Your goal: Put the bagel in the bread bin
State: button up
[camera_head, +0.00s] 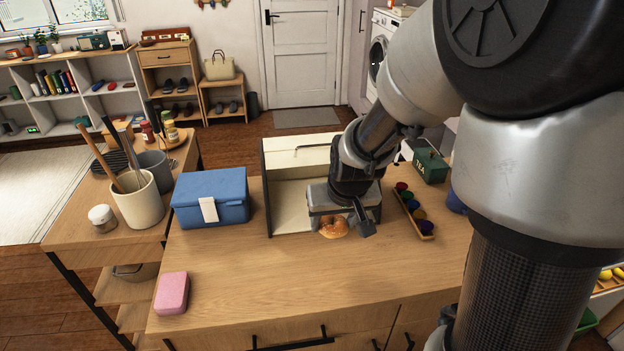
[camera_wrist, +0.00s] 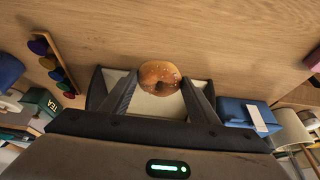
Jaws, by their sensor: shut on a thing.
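The bagel (camera_head: 332,229) is golden brown with pale specks. It shows between my fingers in the wrist view (camera_wrist: 158,78). My gripper (camera_head: 341,226) is shut on it, pointing down over the counter at the bread bin's open front. The bread bin (camera_head: 287,207) is a cream box with dark side edges, open toward the front; a bar handle shows on its upper panel. In the wrist view its pale inside (camera_wrist: 160,106) shows behind the bagel. My gripper hides the bin's right part, and I cannot tell the bagel's exact height above the counter.
A blue box (camera_head: 210,198) stands left of the bin. A tray of coloured cups (camera_head: 413,212) and a green tea tin (camera_head: 430,166) are to the right. A pink block (camera_head: 172,293) lies at the front left. The counter's front middle is clear.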

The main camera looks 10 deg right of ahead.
jog(key=w, duration=0.5)
jog(key=w+f+p, duration=0.1)
jog(key=w, duration=0.5)
jog(key=w+f, duration=0.1)
jog(key=w, duration=0.5)
jog(key=shift+w+f+p, duration=0.1)
jog(key=shift+w+p, duration=0.1)
jog(key=shift+p, duration=0.15)
jog(key=shift+f, duration=0.9)
jog(key=x, duration=0.3)
jog(key=shift+s+f, duration=0.15)
jog(key=shift+f, duration=0.05)
jog(key=shift+f, duration=0.15)
jog(key=o, duration=0.6)
